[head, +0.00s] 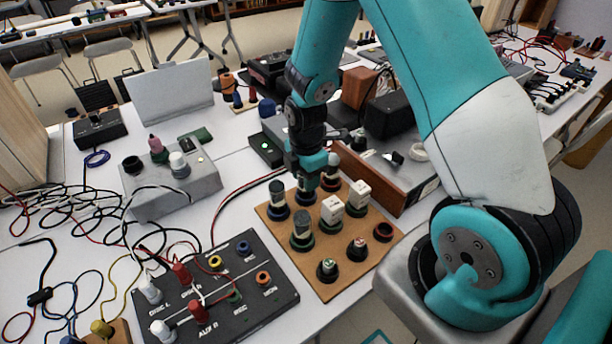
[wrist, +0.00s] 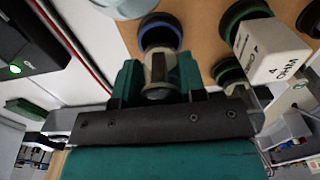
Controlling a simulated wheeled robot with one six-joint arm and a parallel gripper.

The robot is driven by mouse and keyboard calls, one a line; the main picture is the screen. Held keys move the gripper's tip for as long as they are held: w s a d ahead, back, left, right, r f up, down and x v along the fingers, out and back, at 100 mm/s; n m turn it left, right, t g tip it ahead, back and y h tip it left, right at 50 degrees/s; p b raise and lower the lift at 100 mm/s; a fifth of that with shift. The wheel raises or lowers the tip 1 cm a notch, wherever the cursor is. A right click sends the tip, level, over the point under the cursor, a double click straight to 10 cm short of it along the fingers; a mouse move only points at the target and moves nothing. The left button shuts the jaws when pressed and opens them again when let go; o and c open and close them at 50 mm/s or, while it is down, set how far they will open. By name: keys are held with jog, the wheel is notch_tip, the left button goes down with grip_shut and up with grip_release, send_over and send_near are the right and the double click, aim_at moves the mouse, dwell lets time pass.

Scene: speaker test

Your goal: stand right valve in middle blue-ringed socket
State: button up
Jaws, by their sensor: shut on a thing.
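My gripper (head: 308,172) reaches down over the back of the brown socket board (head: 318,286). In the wrist view its green jaws (wrist: 160,82) are shut on a pale glass valve (wrist: 159,66). The valve's far end meets a blue-ringed socket (wrist: 160,28) on the board. I cannot tell whether it is fully seated or just above. In the head view the held valve (head: 305,194) is partly hidden under the gripper. Another dark-topped valve (head: 277,192) stands at the board's left, and a third valve (head: 302,225) stands nearer the front.
Two white blocks (head: 332,206) stand in green-ringed sockets just right of the held valve. A red-ringed socket (head: 383,231) is empty. A black panel (head: 215,300) with plugs lies to the left, and a wooden-fronted device (head: 380,178) stands close behind right.

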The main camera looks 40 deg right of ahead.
jog(key=shift+f, duration=0.2)
jog(key=o, duration=0.9)
jog(key=shift+o, duration=0.2)
jog(key=shift+r, duration=0.1)
notch_tip(320, 180, up, 12)
jog(key=s+a+r+m+y, duration=0.2)
jog(key=s+a+r+m, duration=0.3)
jog(key=s+a, duration=0.3)
jog(key=s+a+r+m+y, duration=0.2)
jog(key=s+a+r+m, duration=0.4)
jog(key=s, duration=0.6)
notch_tip(320, 180, up, 2)
jog(key=a, duration=0.2)
jog(key=shift+a+r, duration=0.15)
jog(key=shift+a, duration=0.2)
